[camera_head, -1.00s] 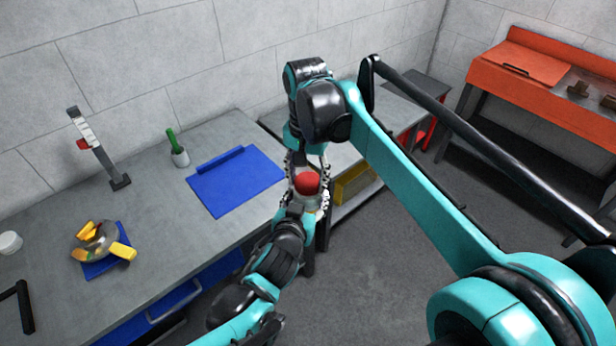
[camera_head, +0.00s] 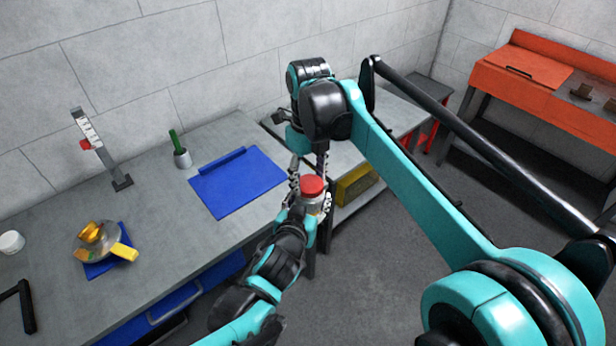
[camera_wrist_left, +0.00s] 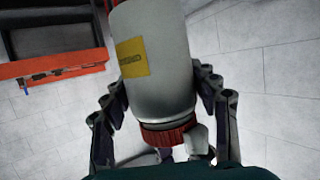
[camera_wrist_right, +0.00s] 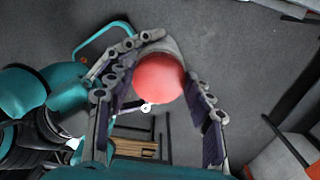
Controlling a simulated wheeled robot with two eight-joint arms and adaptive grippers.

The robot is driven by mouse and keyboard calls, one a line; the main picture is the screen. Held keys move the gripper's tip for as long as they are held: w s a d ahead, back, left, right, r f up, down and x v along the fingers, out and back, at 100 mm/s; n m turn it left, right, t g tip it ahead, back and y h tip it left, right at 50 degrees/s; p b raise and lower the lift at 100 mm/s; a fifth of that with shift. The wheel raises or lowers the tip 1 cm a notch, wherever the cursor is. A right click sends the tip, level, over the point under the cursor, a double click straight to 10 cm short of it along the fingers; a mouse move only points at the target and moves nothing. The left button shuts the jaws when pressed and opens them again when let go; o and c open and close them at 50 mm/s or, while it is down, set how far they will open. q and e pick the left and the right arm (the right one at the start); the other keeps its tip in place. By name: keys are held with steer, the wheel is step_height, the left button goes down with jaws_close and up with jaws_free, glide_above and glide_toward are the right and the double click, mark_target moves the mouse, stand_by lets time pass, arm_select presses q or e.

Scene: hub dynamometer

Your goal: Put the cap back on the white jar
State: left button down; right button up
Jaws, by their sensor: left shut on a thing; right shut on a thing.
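The white jar (camera_wrist_left: 160,70) with a yellow label fills the middle of the left wrist view. My left gripper (camera_head: 311,205) is shut around its side. The red cap (camera_head: 312,185) sits at the jar's end, against it in the left wrist view (camera_wrist_left: 168,134). I cannot tell whether it is seated fully. My right gripper (camera_head: 309,168) is at the cap from above and shut on it. In the right wrist view the cap (camera_wrist_right: 160,78) lies between its fingers and hides most of the jar.
A grey bench carries a blue mat (camera_head: 237,182), a green-handled tool in a cup (camera_head: 182,158), an upright gauge (camera_head: 100,150) and a metal-and-yellow part (camera_head: 97,245). A yellow box (camera_head: 356,186) is on a lower shelf behind the jar. An orange bench (camera_head: 545,95) stands far right.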

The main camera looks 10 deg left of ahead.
steer(key=o, duration=0.7)
steer(key=shift+r, duration=0.1)
steer(key=shift+r, duration=2.15)
steer(key=shift+c, duration=0.5)
